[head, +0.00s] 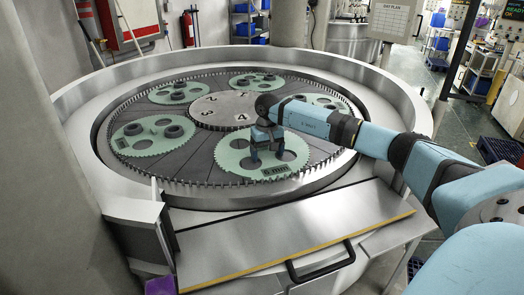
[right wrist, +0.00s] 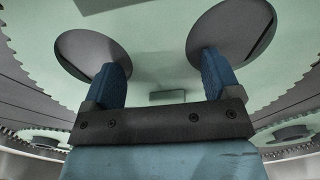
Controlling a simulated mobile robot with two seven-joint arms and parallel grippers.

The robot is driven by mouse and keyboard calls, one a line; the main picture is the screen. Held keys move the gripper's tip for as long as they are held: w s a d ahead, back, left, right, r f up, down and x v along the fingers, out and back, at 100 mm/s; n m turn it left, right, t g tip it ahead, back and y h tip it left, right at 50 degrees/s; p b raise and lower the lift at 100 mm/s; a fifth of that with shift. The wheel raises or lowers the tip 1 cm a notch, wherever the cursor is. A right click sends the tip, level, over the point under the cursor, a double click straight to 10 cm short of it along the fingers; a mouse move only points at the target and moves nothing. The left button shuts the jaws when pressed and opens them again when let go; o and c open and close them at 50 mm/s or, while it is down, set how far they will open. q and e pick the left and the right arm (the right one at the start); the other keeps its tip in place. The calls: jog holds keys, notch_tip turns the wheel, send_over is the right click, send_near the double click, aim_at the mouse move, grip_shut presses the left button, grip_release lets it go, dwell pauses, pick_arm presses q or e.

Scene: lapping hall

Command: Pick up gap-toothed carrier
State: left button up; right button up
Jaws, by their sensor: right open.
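Several pale green toothed carriers lie on the round lapping plate. The front carrier (head: 236,163), marked "6 mm", has open round holes and no dark rings on it. My right gripper (head: 267,153) points down at this carrier, open and empty. In the right wrist view the front carrier (right wrist: 160,45) fills the picture, and the two blue fingers of the gripper (right wrist: 161,78) appear at two neighbouring holes, with the green web between them. I cannot tell whether the fingertips are inside the holes. No tooth gap can be made out clearly on any carrier. My left gripper is not in view.
Other carriers at left (head: 150,148), back left and back hold dark rings. A toothed ring and raised steel rim (head: 75,100) surround the plate. A steel tray (head: 290,230) with a yellow front edge and black handle stands in front.

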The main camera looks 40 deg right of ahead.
jog(key=shift+f, duration=0.15)
jog(key=c, duration=1.3)
jog(key=shift+c, duration=0.9)
